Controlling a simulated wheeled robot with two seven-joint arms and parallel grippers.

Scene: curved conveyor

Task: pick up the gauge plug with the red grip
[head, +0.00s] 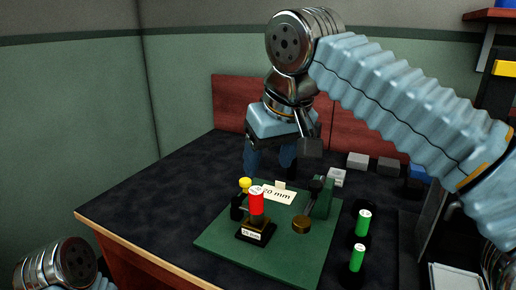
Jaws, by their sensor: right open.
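The gauge plug with the red grip (256,203) stands upright in a small black labelled block (255,234) on the green plate (285,250). Its lower end is hidden in the block. My right gripper (270,160) is open and empty. It hangs with its fingers down over the dark table, above and behind the red grip in the picture, apart from it. Of my left arm only a link shows at the lower left; its gripper is out of view.
A yellow knob (245,184), a card reading "20 mm" (278,196), a brass disc (302,225) and a green upright (325,203) are close to the red grip. Two green-gripped plugs (363,224) (357,258) stand at right. Small blocks (357,160) line the back. The left tabletop (160,205) is clear.

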